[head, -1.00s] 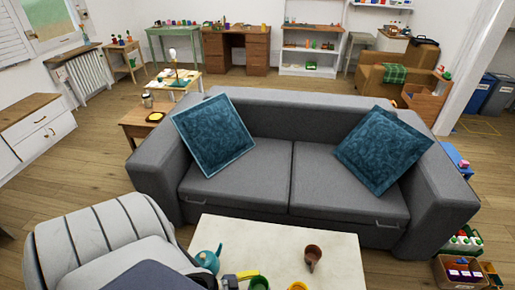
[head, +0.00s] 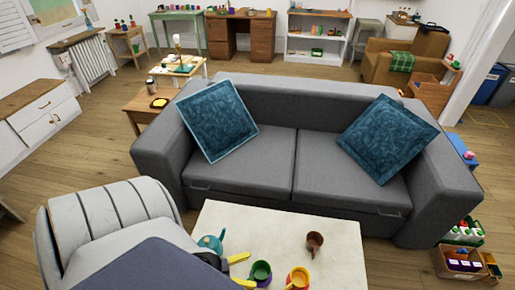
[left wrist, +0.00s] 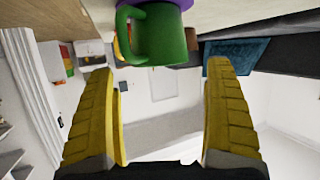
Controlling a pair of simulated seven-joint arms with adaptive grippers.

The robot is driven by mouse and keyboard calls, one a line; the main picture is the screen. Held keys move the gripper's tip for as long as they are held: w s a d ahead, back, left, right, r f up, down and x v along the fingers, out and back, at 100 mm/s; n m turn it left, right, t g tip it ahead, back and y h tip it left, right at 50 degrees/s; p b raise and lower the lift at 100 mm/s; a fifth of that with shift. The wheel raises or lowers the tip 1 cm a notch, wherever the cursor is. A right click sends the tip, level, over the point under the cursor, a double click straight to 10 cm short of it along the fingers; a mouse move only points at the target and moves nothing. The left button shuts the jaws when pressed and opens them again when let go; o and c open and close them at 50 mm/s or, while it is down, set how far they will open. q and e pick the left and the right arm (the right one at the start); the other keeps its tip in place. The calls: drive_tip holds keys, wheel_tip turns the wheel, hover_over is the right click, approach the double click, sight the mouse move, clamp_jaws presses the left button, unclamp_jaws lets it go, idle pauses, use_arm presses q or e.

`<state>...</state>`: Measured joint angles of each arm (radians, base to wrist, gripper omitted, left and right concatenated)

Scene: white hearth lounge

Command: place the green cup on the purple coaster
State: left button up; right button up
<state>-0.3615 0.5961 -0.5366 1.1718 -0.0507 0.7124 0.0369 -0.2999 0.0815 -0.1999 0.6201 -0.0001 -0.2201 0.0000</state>
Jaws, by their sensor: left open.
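The green cup (head: 261,271) stands near the front edge of the pale table, with its handle toward the left. It also shows at the top of the left wrist view (left wrist: 160,38), which looks upside down. Purple, seemingly the purple coaster (left wrist: 172,3), shows against the cup's base there; most of it is hidden. My left gripper (head: 243,270) is open and empty, just left of the cup. In the left wrist view its two yellow fingers (left wrist: 162,68) are spread, with the cup beyond their tips. My right gripper is not in view.
On the table (head: 340,255), a teal teapot (head: 212,243) stands behind my left gripper. An orange-yellow cup (head: 298,277) is close right of the green cup, and a brown cup (head: 314,242) is farther back. The table's right side is clear. A grey sofa (head: 290,160) stands behind.

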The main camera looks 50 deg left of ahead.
use_arm(q)
drive_tip(key=v, duration=0.7)
drive_tip(key=shift+s+a, duration=0.1)
